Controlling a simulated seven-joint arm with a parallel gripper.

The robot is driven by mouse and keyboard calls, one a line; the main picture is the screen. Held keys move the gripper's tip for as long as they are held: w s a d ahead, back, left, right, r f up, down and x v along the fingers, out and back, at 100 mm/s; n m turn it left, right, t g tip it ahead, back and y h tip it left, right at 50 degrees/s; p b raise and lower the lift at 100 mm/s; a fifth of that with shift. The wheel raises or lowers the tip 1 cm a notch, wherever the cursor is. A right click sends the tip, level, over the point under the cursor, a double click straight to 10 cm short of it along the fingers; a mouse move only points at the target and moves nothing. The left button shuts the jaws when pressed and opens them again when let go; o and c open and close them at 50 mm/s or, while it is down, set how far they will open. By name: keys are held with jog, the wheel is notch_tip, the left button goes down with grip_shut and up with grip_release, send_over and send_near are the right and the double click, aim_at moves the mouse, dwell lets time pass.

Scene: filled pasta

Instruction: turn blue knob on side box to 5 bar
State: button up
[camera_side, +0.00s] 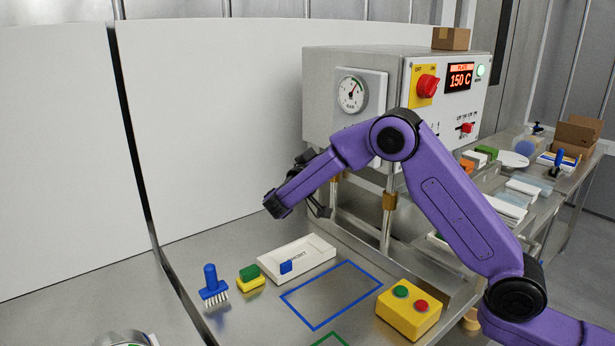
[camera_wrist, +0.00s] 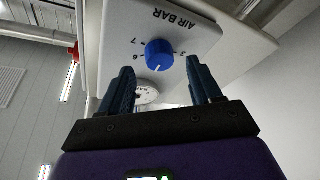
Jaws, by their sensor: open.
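The blue knob (camera_wrist: 159,55) sits on a white plate (camera_wrist: 190,22) marked "AIR BAR", which reads upside down in the wrist view. Numerals such as 3, 6 and 7 ring it. A white mark on the knob points toward the bottom of the picture; the numeral there is not readable. My gripper (camera_wrist: 162,80) is open, with one finger left and one right of the knob in this view, apparently short of it. In the side view my gripper (camera_side: 318,185) is partly behind my purple arm beside the box (camera_side: 325,85), and the knob is hidden.
A round gauge (camera_side: 352,91) is on the box side above my arm; its rim shows in the wrist view (camera_wrist: 147,93). Metal posts (camera_side: 388,215) stand below the box. A white tray (camera_side: 315,250), brush (camera_side: 212,287), sponge (camera_side: 250,277) and yellow button box (camera_side: 408,309) lie on the bench.

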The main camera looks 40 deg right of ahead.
jog(key=v, duration=1.5)
jog(key=s+d+f+n+g+y, duration=0.1)
jog(key=s+d+f+n+y, duration=0.2)
jog(key=s+n+y, duration=0.4)
jog(key=s+d+f+n+g+y, duration=0.2)
jog(key=s+n+y, duration=0.5)
jog(key=s, duration=1)
jog(key=s+d+f+n+g+y, duration=0.1)
jog(key=s+d+f+n+y, duration=0.3)
jog(key=s, duration=0.8)
jog(key=n+y, duration=0.2)
jog(key=n, duration=0.1)
jog(key=shift+s+g+y, duration=0.3)
jog(key=shift+s+y, duration=0.1)
jog(key=shift+f, duration=0.1)
dwell(0.4)
